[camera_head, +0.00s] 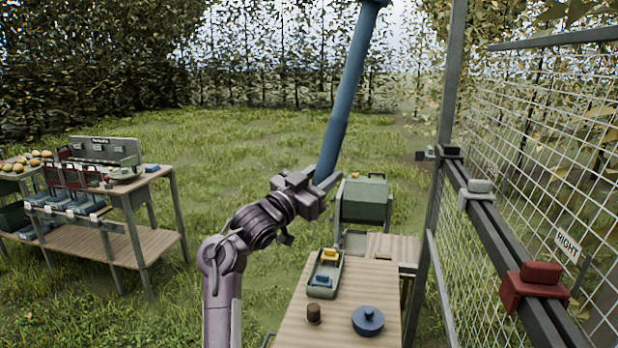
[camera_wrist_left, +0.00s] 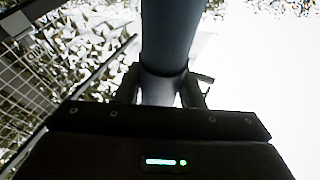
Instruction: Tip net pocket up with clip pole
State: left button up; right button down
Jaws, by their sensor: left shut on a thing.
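My left gripper (camera_head: 326,184) is shut on a long blue pole (camera_head: 345,95). The pole rises from the gripper, leans slightly right and runs out of the top of the head view. In the left wrist view the fingers (camera_wrist_left: 160,92) sit on both sides of the pole (camera_wrist_left: 172,35). The pole's upper end is cut off, so its clip is hidden. A white net (camera_head: 555,130) hangs on a dark frame at the right. I cannot make out a net pocket. My right gripper is not in view.
A wooden table (camera_head: 340,325) in front holds a tray (camera_head: 318,288), a blue lidded pot (camera_head: 367,320) and a brown peg (camera_head: 313,313). A green box (camera_head: 363,203) stands behind it. A red clamp (camera_head: 535,287) and a grey clamp (camera_head: 478,192) sit on the rail. A fruit bench (camera_head: 150,176) is at left; grass between is clear.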

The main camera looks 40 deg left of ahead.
pick_arm(q)
jog(key=w+d+r+p, duration=0.3)
jog(key=w+d+r, duration=0.1)
jog(key=d+r, duration=0.3)
jog(key=d, duration=0.2)
jog(key=shift+w+d+r, duration=0.2)
jog(key=shift+w+d, duration=0.1)
jog(key=shift+d, duration=0.05)
dwell(0.4)
jog(key=shift+r, duration=0.1)
dwell(0.8)
notch_tip(320, 180, up, 8)
jog(key=p, duration=0.7)
dwell(1.1)
dwell(0.7)
